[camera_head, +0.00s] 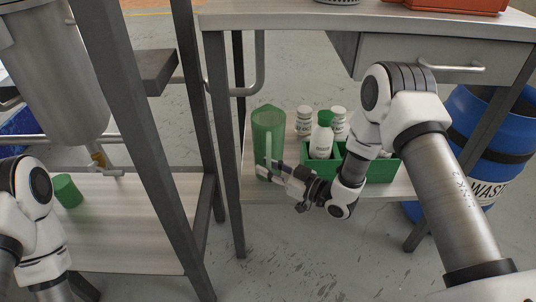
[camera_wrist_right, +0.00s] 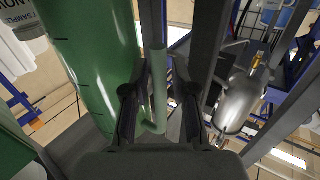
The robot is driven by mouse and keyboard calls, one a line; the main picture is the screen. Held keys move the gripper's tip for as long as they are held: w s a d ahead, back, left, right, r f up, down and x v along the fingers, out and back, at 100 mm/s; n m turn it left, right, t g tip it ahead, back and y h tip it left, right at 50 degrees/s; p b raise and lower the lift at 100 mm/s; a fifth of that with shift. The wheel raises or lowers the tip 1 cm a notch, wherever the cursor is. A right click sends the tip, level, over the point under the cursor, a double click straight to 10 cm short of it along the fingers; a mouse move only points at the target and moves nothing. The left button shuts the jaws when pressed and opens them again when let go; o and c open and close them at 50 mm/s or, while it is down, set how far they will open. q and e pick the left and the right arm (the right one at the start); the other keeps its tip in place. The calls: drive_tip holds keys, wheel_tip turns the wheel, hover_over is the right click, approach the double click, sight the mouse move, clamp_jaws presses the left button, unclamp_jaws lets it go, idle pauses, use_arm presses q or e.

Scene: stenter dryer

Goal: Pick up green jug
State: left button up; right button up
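The green jug (camera_head: 267,128) stands upright on the lower shelf (camera_head: 222,186) of the bench, with its handle toward me. My right gripper (camera_head: 270,172) is low at the jug's handle side. In the right wrist view the jug's body (camera_wrist_right: 95,55) fills the upper left, and its handle (camera_wrist_right: 158,75) passes between the two fingers of my right gripper (camera_wrist_right: 160,102). The fingers are apart, with gaps seeming to show beside the handle. My left arm is at the lower left of the head view; its gripper is not visible.
A blue waste barrel (camera_head: 478,130) stands at right. A grey frame post (camera_head: 140,130) stands at left. A small green container (camera_head: 67,190) sits on the left bench.

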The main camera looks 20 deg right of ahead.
sight(269, 140)
clamp_jaws()
wheel_tip(269, 140, up, 9)
drive_tip(key=p, duration=0.4)
drive_tip(key=shift+r+p, duration=0.1)
drive_tip(key=shift+p, duration=0.25)
drive_tip(key=shift+r, duration=0.5)
